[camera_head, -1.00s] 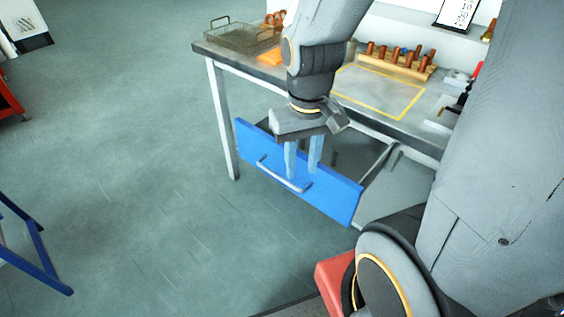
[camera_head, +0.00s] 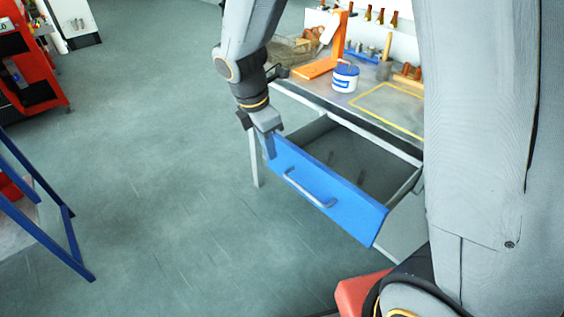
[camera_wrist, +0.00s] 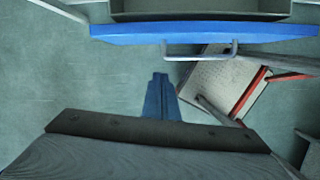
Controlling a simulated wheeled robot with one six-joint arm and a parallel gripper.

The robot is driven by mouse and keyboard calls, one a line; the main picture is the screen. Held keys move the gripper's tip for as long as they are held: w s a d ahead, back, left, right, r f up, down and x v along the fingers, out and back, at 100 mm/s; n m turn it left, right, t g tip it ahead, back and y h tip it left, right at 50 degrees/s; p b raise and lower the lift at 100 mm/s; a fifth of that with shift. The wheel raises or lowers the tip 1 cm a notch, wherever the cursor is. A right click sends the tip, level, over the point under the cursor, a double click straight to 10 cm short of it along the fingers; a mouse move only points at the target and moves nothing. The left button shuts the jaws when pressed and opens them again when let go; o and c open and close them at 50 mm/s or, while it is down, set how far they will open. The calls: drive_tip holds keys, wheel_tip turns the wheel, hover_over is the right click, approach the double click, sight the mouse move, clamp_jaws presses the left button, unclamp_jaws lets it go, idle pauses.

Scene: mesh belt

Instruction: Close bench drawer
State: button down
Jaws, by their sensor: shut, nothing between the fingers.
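The bench drawer (camera_head: 330,190) has a blue front with a grey bar handle (camera_head: 308,190) and stands pulled out from the bench. Its grey inside (camera_head: 350,160) is visible and looks mostly bare. My gripper (camera_head: 269,147) is at the left end of the drawer front in the head view; I cannot tell there whether it touches. In the wrist view the gripper's blue fingers (camera_wrist: 160,100) are together and empty, below the blue front (camera_wrist: 200,32) and its handle (camera_wrist: 200,54), with a gap between.
The bench top (camera_head: 320,88) holds a wire basket (camera_head: 292,50), an orange stand (camera_head: 325,62), a white and blue tin (camera_head: 345,77) and several tools. A red cabinet (camera_head: 30,75) and a blue-framed stand (camera_head: 45,235) are at the left. Floor before the drawer is clear.

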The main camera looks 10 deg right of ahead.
sight(282, 163)
drive_tip(key=shift+w+d+f+n+p, duration=0.3)
drive_tip(key=shift+w+d+f, duration=0.4)
drive_tip(key=shift+f, duration=0.95)
drive_tip(key=shift+w+d+f+n+p, duration=0.3)
drive_tip(key=shift+w+d+f, duration=0.45)
drive_tip(key=shift+f, duration=0.85)
drive_tip(key=shift+w+d+f+n+p, duration=0.15)
drive_tip(key=shift+w+d+f+n, duration=0.4)
drive_tip(key=shift+f, duration=1.1)
drive_tip(key=shift+w+d, duration=0.15)
